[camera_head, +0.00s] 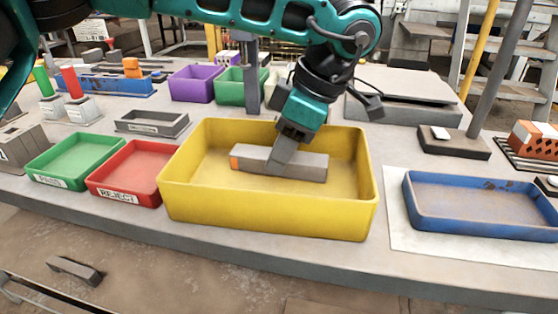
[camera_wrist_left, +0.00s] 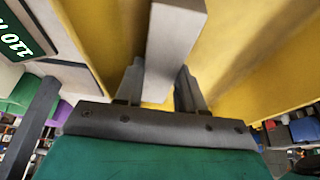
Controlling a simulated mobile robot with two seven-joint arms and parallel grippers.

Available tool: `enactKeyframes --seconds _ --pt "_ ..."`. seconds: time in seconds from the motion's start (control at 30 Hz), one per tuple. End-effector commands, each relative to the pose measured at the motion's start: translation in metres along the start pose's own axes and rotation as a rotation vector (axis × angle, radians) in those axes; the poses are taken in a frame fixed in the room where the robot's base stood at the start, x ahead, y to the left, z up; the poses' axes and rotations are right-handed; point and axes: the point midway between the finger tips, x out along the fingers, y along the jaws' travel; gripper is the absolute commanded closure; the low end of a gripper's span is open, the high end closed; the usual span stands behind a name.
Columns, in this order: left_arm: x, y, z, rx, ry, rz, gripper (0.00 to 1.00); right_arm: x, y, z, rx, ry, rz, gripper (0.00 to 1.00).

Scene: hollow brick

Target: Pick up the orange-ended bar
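The orange-ended bar (camera_head: 312,167) is a grey block with an orange left end, lying crosswise in the yellow bin (camera_head: 270,218). My left gripper (camera_head: 283,160) reaches down into the bin at the bar's middle. In the left wrist view the grey bar (camera_wrist_left: 174,45) runs between the two fingers of my left gripper (camera_wrist_left: 160,90), which sit against its sides with no clear gap. The gripper looks shut on the bar. I cannot tell whether the bar's underside touches the bin floor. My right gripper is not in view.
A red tray (camera_head: 128,173) marked REJECT and a green tray (camera_head: 72,160) stand left of the bin. A blue tray (camera_head: 480,205) lies to the right on a pale mat. A grey tray (camera_head: 152,122) and purple (camera_head: 194,84) and green bins (camera_head: 232,87) stand behind.

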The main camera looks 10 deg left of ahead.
Motion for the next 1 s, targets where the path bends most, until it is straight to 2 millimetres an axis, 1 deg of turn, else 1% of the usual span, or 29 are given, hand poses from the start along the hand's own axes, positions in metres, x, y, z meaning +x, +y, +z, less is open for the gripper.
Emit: enactKeyframes --seconds 0.03,0.23,0.5,0.63,0.77,0.87,1.0 --pt "0.000 0.000 0.000 0.000 0.000 0.000 0.80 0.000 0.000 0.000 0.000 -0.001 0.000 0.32" --pt "0.000 0.000 0.000 0.000 0.000 0.000 0.99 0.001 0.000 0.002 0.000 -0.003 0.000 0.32" --pt "-0.001 0.000 0.000 -0.001 0.000 0.001 1.00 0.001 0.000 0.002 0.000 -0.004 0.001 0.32" --pt "-0.010 0.001 -0.004 -0.002 -0.002 0.003 1.00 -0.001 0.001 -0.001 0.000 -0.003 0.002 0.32" --pt "-0.032 0.001 -0.013 -0.003 -0.003 0.003 1.00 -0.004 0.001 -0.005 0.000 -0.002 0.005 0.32" --pt "-0.058 0.001 -0.023 -0.003 -0.003 0.004 1.00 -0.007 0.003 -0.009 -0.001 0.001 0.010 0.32" --pt "-0.097 0.001 -0.039 -0.003 -0.004 0.003 1.00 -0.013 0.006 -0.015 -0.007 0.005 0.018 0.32"
